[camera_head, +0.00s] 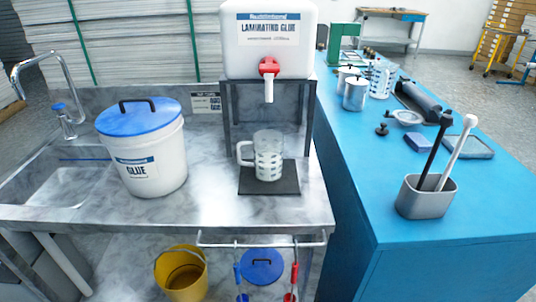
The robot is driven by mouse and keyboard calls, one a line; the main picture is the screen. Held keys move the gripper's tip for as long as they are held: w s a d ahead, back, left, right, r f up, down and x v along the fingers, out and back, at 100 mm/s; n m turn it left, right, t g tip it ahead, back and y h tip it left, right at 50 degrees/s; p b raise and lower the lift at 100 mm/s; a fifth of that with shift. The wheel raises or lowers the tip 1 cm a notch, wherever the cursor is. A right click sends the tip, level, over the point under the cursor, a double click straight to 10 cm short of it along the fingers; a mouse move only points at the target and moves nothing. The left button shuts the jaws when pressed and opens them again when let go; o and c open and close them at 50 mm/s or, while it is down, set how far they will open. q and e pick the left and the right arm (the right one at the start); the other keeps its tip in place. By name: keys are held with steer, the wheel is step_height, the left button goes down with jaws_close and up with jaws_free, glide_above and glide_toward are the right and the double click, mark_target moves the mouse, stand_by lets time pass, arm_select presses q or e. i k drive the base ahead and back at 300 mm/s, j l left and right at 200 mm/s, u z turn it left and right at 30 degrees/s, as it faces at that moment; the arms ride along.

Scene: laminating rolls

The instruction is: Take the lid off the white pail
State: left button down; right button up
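The white pail (155,178) with a "GLUE" label stands upright on the left part of the marble-look counter. Its blue lid (139,119) sits on top, covering the opening, with a black arched handle (138,101) standing up from its middle. Neither of my grippers is in the head view.
A sink with a tap (62,110) is left of the pail. A measuring jug (267,158) stands on a dark mat (283,181) below the glue tank's (268,40) red tap. A yellow bucket (181,274) is below the counter. The blue table (410,238) at right holds tools. Counter in front of the pail is clear.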

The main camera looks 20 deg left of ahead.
mark_target(132, 116)
steer(key=u, duration=1.3)
steer(key=i+j, duration=0.1)
steer(key=j, duration=0.35)
steer(key=i+j+z, duration=0.1)
steer(key=j, duration=0.75)
steer(key=i+z, duration=0.05)
